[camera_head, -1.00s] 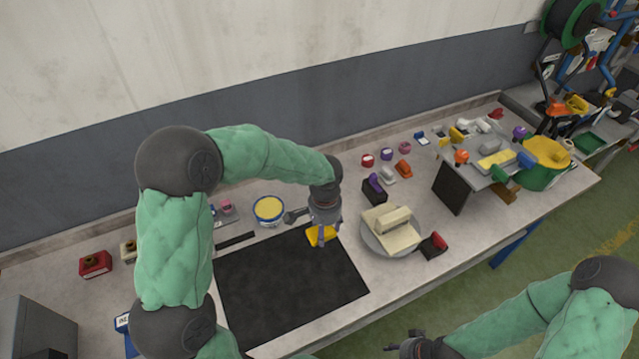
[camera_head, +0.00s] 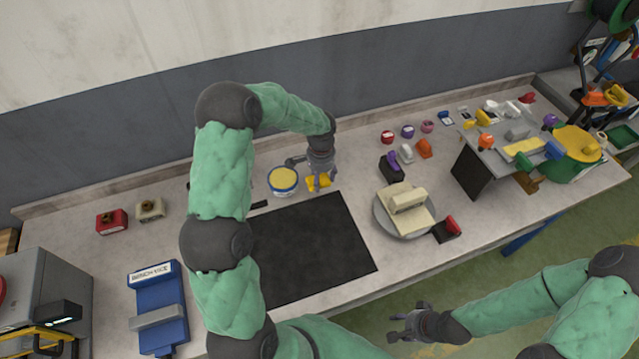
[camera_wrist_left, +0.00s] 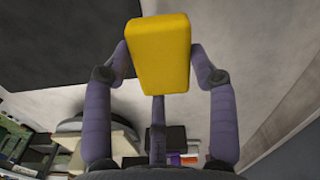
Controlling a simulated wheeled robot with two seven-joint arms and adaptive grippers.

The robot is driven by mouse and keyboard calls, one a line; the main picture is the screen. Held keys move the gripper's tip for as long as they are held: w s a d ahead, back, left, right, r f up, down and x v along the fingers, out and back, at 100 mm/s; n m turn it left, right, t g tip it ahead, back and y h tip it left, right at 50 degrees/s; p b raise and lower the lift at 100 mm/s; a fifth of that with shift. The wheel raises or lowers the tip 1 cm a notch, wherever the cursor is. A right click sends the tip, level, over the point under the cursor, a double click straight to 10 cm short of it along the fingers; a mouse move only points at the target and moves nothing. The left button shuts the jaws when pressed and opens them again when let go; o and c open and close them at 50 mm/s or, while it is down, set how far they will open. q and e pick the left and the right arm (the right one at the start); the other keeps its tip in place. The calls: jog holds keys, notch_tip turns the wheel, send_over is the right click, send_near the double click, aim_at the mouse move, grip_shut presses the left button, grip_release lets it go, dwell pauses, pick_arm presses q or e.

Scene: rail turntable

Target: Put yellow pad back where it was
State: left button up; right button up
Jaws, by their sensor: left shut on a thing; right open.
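The yellow pad (camera_wrist_left: 158,52) is a rounded block held between the fingers of my left gripper (camera_wrist_left: 160,70) in the left wrist view. In the head view the pad (camera_head: 318,183) shows just below my left gripper (camera_head: 319,178), at the back edge of the black mat (camera_head: 312,250) and right of a round tin with a yellow top (camera_head: 283,180). I cannot tell whether the pad touches the table. My right gripper (camera_head: 412,325) is open and empty, off the table's front edge.
A round grey plate with cream blocks (camera_head: 404,212) stands right of the mat. Small coloured parts and a raised grey stand (camera_head: 510,140) are further right. A blue bench vise (camera_head: 158,310) is at left. Bare table (camera_head: 350,160) lies behind the plate.

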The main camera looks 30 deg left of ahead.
pick_arm(q)
jog(key=shift+w+a+f, duration=0.3)
jog(key=shift+a+f, duration=0.15)
jog(key=shift+f, duration=0.25)
notch_tip(320, 180, down, 3)
jog(key=shift+w+f, duration=0.1)
jog(key=shift+b, duration=0.3)
jog(key=o, duration=1)
jog(key=shift+f, duration=0.1)
